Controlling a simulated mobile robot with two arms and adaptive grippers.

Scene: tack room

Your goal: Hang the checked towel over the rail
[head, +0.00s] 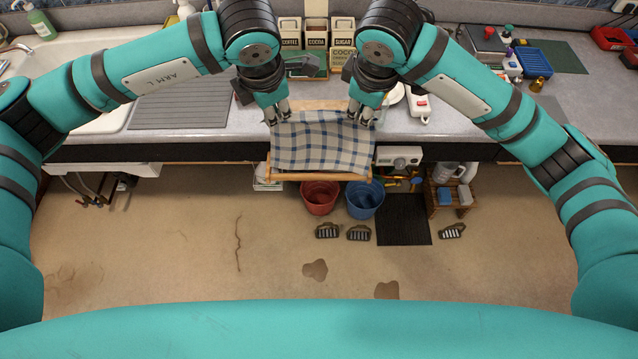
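The blue and white checked towel (322,145) is spread across a light wooden rack, of which a back bar (318,104) and a front rail (318,177) show. Its near edge lies just above the front rail; I cannot tell whether any cloth passes over a bar. My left gripper (278,116) is at the towel's far left corner. My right gripper (360,114) is at its far right corner. Both point down with fingertips at the cloth, but whether they pinch it is too small to tell.
A red bucket (319,198) and a blue bucket (364,200) stand on the floor below the rack. Canisters (316,36) and a green box (306,66) stand on the counter behind. A wooden stool (449,190) is at the right. The floor in front is mostly open.

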